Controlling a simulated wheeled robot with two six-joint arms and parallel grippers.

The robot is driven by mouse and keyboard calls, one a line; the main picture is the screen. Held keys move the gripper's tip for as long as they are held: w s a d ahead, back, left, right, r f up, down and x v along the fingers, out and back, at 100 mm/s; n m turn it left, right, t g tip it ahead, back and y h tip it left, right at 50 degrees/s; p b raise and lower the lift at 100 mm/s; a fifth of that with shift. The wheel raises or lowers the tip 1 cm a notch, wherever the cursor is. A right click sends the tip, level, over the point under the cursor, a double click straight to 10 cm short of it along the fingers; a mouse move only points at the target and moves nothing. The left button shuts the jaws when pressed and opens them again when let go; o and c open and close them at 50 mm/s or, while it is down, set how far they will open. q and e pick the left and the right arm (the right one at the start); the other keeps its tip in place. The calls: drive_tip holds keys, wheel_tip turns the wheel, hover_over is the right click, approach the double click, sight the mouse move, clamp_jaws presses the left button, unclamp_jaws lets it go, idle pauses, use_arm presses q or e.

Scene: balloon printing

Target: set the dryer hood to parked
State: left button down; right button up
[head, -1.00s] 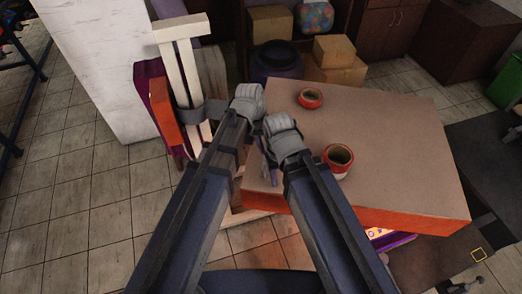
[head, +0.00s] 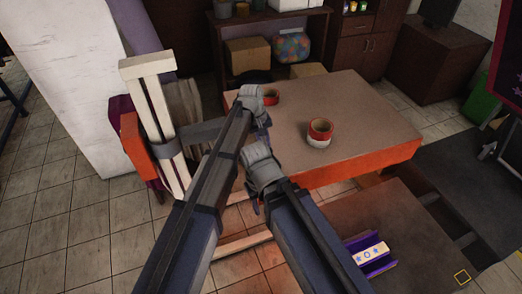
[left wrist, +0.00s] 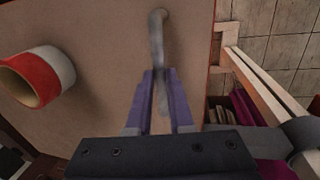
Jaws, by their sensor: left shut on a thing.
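The dryer hood (head: 365,110) appears to be the wide box with a brown top and orange sides in the head view. Its brown surface (left wrist: 110,40) also fills much of the left wrist view. My left gripper (head: 266,121) is at its left edge. In the left wrist view its purple fingers (left wrist: 158,78) are shut on a grey bar handle (left wrist: 157,38) on that surface. My right gripper (head: 256,207) hangs just off the hood's near left corner, apparently empty; its fingers are too small to judge.
A pale wooden post (head: 158,115) with a grey clamp stands left. A purple tray with a star print (head: 369,254) lies on the dark bench (head: 400,215), uncovered. Boxes on shelves are behind.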

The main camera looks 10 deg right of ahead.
use_arm(q)
drive_tip(key=shift+w+d+n, duration=0.15)
drive_tip(key=shift+w+d, duration=0.1)
drive_tip(key=shift+w, duration=0.3)
drive_tip(key=shift+w+d+n, duration=0.15)
drive_tip(key=shift+w+d, duration=0.05)
drive_tip(key=shift+w, duration=0.45)
drive_tip(key=shift+w+d+r, duration=0.1)
drive_tip(key=shift+w, duration=0.1)
drive_tip(key=c, duration=1.2)
unclamp_jaws()
drive_tip(key=o, duration=0.4)
drive_tip(key=shift+s, duration=0.1)
drive_tip(key=r+p, duration=0.2)
drive_tip(key=a+r+p, duration=0.1)
drive_tip(key=r+p, duration=0.4)
drive_tip(key=shift+s+a+r+p, duration=0.2)
drive_tip(key=shift+a+r+p, duration=0.1)
drive_tip(key=shift+p, duration=0.1)
